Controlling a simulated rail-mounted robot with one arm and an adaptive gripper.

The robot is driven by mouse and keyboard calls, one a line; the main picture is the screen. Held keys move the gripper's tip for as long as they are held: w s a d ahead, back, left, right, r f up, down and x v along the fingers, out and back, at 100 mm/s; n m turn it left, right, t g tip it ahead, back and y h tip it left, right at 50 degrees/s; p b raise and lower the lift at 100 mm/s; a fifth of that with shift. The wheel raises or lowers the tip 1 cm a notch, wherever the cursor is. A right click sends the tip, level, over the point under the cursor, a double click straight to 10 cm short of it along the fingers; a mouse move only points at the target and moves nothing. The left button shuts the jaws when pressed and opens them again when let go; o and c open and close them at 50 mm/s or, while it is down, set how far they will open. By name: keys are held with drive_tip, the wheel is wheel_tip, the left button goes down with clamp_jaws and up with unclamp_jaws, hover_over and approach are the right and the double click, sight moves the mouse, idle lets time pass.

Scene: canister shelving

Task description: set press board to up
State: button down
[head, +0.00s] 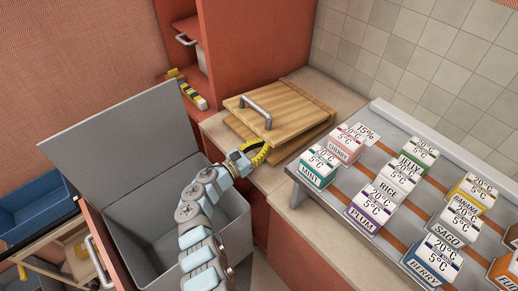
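The press board (295,104) looks to be the light wooden board with a grey bar handle (256,108) on its top. It lies nearly flat over another wooden layer (240,130) on the counter, and a gap shows between them at the near side. My gripper (263,153), with yellow and black fingers, is at the near left edge of the boards, below the handle and apart from it. Its fingers are small and seen from behind, so I cannot tell whether they are open or touch the board's edge.
Several labelled canisters, such as MINT (318,165) and PLUM (368,213), stand on a grey rack (305,191) at the right. A grey bin (150,225) with its lid (125,135) raised is at the left. A red cabinet (240,50) stands behind.

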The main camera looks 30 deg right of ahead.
drive_tip(key=shift+r, duration=0.15)
drive_tip(key=shift+d+r+y+p, duration=0.1)
drive_tip(key=shift+r+y+p, duration=0.2)
drive_tip(key=shift+r+p, duration=0.7)
drive_tip(key=shift+f+p, duration=0.15)
drive_tip(key=shift+p, duration=0.55)
